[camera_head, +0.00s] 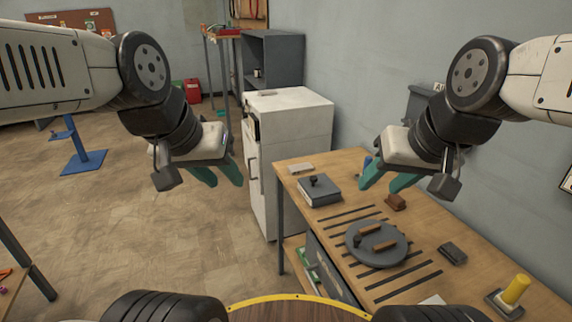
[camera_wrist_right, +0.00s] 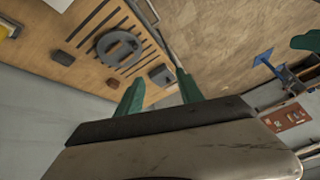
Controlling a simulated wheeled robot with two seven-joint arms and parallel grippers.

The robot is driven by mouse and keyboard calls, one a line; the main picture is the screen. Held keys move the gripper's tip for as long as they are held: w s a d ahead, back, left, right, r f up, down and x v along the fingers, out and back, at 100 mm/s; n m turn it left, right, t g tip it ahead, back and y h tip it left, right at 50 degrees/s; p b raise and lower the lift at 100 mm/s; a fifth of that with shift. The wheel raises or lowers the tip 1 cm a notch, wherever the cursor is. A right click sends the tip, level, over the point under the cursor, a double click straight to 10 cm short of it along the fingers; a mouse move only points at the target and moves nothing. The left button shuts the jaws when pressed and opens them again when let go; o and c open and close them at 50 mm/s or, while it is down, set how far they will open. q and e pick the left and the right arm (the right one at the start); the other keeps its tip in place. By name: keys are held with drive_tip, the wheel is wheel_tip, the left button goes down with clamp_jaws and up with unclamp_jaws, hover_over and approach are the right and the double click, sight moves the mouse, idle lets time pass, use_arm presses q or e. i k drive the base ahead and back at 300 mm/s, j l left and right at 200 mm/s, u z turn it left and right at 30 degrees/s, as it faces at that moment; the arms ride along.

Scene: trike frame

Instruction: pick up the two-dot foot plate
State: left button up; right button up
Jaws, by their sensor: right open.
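I cannot make out two dots on any part, so I cannot tell which piece is the two-dot foot plate. Small pieces on the workbench (camera_head: 340,162) include a brown block (camera_head: 395,202), a dark block (camera_head: 452,252) and a pale flat piece (camera_head: 301,168). My right gripper (camera_head: 380,186) is open and empty above the bench's far part. Its green fingers also show in the right wrist view (camera_wrist_right: 160,90). My left gripper (camera_head: 224,182) is held over the floor, left of the white cabinet. Its green fingers are apart with nothing between them.
A dark round plate (camera_head: 362,254) with brown bars lies on the bench among dark strips. A grey box (camera_head: 319,191) stands behind it. A yellow cylinder (camera_head: 516,289) stands at the near right. The white cabinet (camera_head: 296,118) is beyond the bench. Floor at left is mostly free.

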sight(294, 169)
drive_tip(key=i+j+z, duration=0.1)
drive_tip(key=i+j, duration=0.25)
drive_tip(key=i+j+z, duration=0.15)
drive_tip(key=i+j, duration=0.2)
drive_tip(key=j, duration=0.15)
drive_tip(key=i+j+z, duration=0.1)
drive_tip(key=i+j, duration=0.2)
drive_tip(key=j, duration=0.15)
drive_tip(key=i+j+z, duration=0.1)
drive_tip(key=i+j, duration=0.2)
drive_tip(key=j, duration=0.2)
